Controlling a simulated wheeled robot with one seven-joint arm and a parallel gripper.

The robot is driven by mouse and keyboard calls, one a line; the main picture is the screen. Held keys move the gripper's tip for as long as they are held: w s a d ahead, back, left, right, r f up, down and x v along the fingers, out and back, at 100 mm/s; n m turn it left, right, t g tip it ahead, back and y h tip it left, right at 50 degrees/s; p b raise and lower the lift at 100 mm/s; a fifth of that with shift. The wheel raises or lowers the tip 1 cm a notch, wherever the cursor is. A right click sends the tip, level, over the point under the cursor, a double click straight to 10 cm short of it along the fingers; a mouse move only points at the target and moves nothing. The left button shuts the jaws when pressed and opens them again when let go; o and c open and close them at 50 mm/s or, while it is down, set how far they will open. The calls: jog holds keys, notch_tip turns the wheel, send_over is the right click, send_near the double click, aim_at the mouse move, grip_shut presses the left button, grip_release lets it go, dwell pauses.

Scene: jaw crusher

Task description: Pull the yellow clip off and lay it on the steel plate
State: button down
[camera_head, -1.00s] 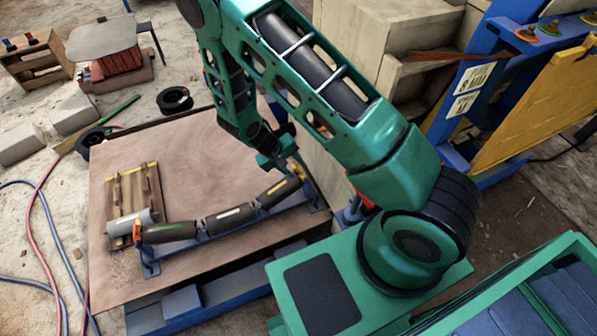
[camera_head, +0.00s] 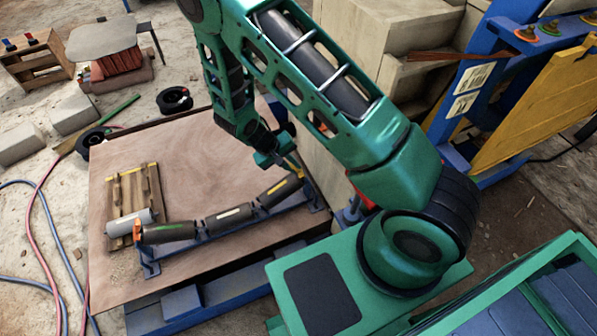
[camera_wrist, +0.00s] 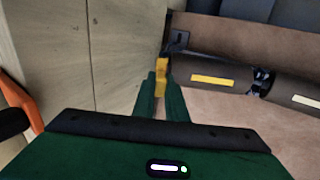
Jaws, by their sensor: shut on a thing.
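The yellow clip (camera_wrist: 162,72) stands between the tips of my gripper (camera_wrist: 162,86) in the wrist view, and my gripper is shut on it. The clip is beside a dark bracket (camera_wrist: 178,42) at the left end of a roller with a yellow label (camera_wrist: 212,80). I cannot tell whether it still touches the bracket. In the head view my gripper (camera_head: 284,161) is above the far right end of the roller row, and only a little yellow shows there. A flat grey plate (camera_head: 102,38) stands at the back left; a large brown sheet (camera_head: 180,138) lies under the rollers.
Three dark rollers (camera_head: 228,217) lie in a row on a blue frame (camera_head: 205,243). A slatted wooden pallet (camera_head: 122,192) is at the sheet's left. Pale blocks (camera_head: 395,45) stand close behind my gripper. The back middle of the sheet is clear.

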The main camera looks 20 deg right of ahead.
jog(key=shift+v, duration=2.35)
